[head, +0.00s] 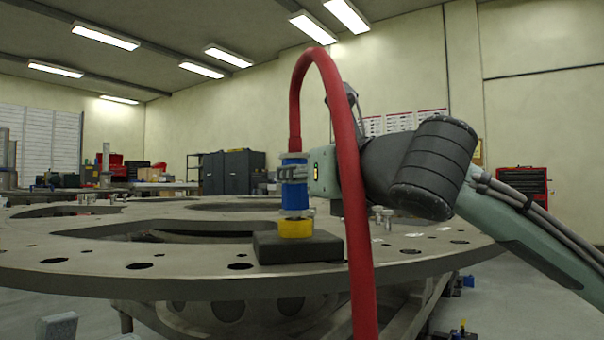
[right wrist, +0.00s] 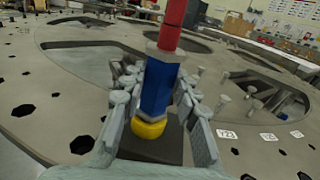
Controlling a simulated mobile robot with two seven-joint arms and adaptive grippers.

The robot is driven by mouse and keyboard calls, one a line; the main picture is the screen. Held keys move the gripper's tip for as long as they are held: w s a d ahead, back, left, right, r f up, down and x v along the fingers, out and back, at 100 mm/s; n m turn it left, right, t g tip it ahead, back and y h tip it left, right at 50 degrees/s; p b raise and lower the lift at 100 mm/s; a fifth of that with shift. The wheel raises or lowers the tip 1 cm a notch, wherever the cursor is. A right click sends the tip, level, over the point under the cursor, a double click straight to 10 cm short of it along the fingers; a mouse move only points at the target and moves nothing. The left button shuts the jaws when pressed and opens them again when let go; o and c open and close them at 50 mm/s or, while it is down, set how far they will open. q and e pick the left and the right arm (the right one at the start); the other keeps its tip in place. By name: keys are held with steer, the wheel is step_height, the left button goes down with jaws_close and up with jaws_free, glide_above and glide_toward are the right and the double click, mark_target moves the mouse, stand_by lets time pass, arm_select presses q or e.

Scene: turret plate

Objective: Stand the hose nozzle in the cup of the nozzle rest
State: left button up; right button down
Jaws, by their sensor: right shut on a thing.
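The hose nozzle (head: 294,192) has a blue body, a metal tip and a red hose (head: 345,130) rising from its top and arching down toward me. My right gripper (head: 292,172) is shut on the nozzle's upper part and holds it upright. The nozzle rest has a dark block (head: 320,247) with a yellow cup (head: 295,228). The metal tip is at the cup's mouth; I cannot tell how deep it sits. The right wrist view shows the blue nozzle (right wrist: 156,90) between the fingers, over the yellow cup (right wrist: 148,129). My left gripper is not in view.
The rest stands on a large round metal turret plate (head: 180,258) with cutouts and bolt holes. Several upright bolts (head: 382,216) stand right of the nozzle. The hose hangs in front of the plate's near edge. A red tool cabinet (head: 524,184) is far back.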

steer(key=shift+f, duration=0.45)
stand_by(0.3)
steer(key=c, duration=1.1)
jaws_free()
steer(key=shift+o, duration=0.2)
